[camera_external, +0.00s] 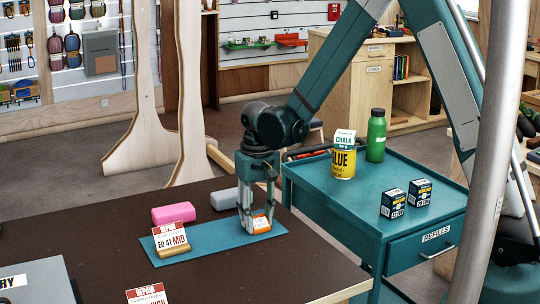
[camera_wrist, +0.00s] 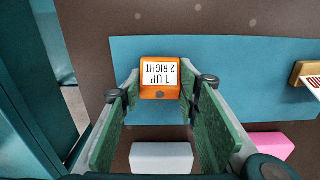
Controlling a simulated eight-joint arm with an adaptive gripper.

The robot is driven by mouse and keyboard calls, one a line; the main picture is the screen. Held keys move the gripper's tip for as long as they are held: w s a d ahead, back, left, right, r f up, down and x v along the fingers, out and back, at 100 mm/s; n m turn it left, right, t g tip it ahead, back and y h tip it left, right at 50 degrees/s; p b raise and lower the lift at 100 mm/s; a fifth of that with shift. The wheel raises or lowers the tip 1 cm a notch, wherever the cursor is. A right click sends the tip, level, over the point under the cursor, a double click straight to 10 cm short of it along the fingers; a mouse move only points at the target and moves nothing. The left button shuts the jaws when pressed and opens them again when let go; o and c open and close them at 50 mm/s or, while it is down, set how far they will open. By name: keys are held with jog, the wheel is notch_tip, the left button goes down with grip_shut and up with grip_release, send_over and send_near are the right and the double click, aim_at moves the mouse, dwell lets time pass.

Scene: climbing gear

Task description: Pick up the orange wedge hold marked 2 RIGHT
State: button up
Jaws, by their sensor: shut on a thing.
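The orange wedge hold (camera_wrist: 159,91) sits between the fingers of my gripper (camera_wrist: 160,99) in the wrist view. Its white label reads 1 UP, 2 RIGHT and appears upside down. In the external view the orange hold (camera_external: 262,224) shows at the fingertips of my gripper (camera_external: 260,219), over the right part of the blue mat (camera_external: 213,247). My gripper points down and is shut on the hold. I cannot tell whether the hold still touches the mat.
A pink block (camera_external: 173,212) and a grey block (camera_external: 224,199) lie behind the mat. A teal cart (camera_external: 330,206) with cans, boxes and a green bottle (camera_external: 376,137) stands at the right.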

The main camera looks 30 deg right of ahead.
aim_at(258, 217)
jog(key=shift+r+p, duration=0.65)
jog(key=shift+r, duration=4.35)
